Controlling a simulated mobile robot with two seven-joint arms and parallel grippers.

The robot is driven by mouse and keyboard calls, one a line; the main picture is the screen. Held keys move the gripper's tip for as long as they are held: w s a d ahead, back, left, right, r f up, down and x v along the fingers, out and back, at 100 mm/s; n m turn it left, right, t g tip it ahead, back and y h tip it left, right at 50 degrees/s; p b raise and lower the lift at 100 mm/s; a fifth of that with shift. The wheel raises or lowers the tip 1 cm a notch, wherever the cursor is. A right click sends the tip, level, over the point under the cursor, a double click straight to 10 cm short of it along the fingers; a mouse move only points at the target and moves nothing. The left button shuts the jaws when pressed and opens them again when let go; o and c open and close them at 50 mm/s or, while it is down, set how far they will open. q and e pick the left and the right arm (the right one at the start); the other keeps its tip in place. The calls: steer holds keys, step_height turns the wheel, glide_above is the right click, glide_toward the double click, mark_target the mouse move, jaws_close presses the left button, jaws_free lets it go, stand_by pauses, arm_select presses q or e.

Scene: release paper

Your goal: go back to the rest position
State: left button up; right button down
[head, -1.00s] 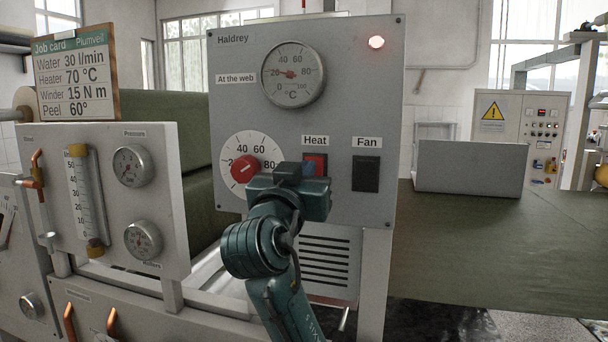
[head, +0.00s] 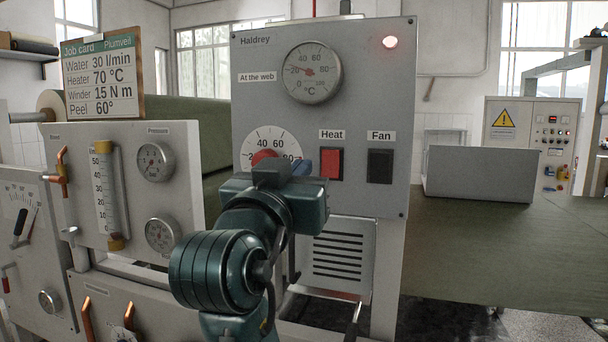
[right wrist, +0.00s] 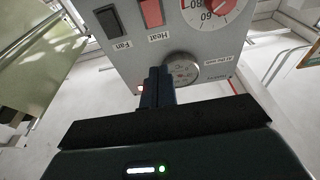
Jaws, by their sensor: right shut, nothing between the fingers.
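My right gripper (head: 300,162) is in front of the grey Haldrey panel (head: 350,60), its hand covering the lower part of the red dial knob (head: 264,157) and its scale. In the right wrist view its blue fingers (right wrist: 158,85) are shut together with nothing between them, and the panel lies beyond them, upside down. The red Heat switch (head: 331,164) and black Fan switch (head: 380,166) are uncovered to the right of the hand. I cannot tell the exact gap to the panel. My left gripper is not in view.
A round temperature gauge (head: 312,72) and a lit red lamp (head: 390,42) are on the panel. At left stand a job card (head: 103,75) and a grey panel (head: 130,195) with gauges and a flow tube. A green web (head: 480,250) lies at right. Open air surrounds the hand.

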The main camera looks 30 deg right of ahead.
steer(key=shift+f, duration=0.1)
stand_by(0.4)
steer(key=w+a+f+n+t+y, duration=0.1)
steer(key=w+a+f+n+y, duration=0.2)
steer(key=f, duration=0.4)
steer(key=w+f+n+t+y, duration=0.2)
steer(key=w+f+n+y, duration=0.1)
steer(key=w+f+n, duration=0.3)
steer(key=s+a+f+n+g+y+p, duration=0.1)
steer(key=a+f+n+y, duration=0.15)
steer(key=f, duration=0.75)
steer(key=s+a+f+n+y+p, duration=0.1)
steer(key=f+y, duration=0.3)
steer(key=f, duration=0.5)
steer(key=s+a+f+g+y, duration=0.3)
steer(key=s+f+g+y, duration=0.2)
steer(key=s+f, duration=1.6)
steer(key=shift+a+f+y+p, duration=0.2)
steer(key=shift+f+y+p, duration=0.25)
steer(key=shift+f+y, duration=0.25)
